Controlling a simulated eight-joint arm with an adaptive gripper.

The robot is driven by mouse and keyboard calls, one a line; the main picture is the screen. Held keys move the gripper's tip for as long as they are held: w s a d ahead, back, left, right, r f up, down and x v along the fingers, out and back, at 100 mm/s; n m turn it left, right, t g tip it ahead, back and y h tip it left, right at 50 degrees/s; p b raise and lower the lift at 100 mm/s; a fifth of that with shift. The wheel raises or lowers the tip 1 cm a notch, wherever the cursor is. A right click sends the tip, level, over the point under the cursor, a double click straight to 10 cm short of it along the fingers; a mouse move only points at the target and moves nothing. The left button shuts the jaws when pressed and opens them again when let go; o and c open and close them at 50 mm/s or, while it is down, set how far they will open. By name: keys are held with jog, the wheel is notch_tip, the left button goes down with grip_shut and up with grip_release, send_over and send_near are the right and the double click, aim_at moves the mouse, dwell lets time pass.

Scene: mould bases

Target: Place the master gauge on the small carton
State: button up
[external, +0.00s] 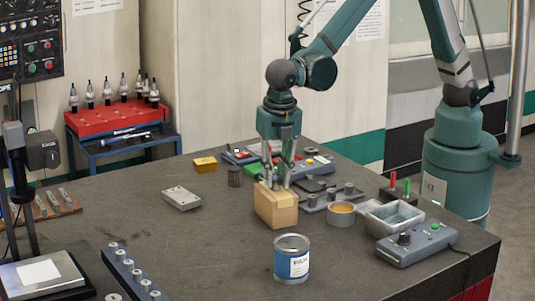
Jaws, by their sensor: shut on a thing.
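A tan box that looks like the small carton (277,210) stands upright on the dark table near the middle. My gripper (280,182) points down directly over this carton, its fingertips at the level of the carton's top. The gripper is shut on a small grey metallic piece, taken to be the master gauge; the fingers largely hide it, so its shape is unclear. I cannot tell whether the piece touches the carton's top.
A blue-labelled can (291,259) stands in front of the carton.

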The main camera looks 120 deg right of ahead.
jog(key=shift+f, duration=0.2)
jog(key=o, duration=0.9)
jog(key=shift+o, duration=0.2)
jog(key=shift+r, duration=0.15)
notch_tip(320, 180, up, 12)
jog(key=a, duration=0.1)
jog(key=shift+w+a, duration=0.15)
jog(key=shift+a, duration=0.1)
dwell(0.5)
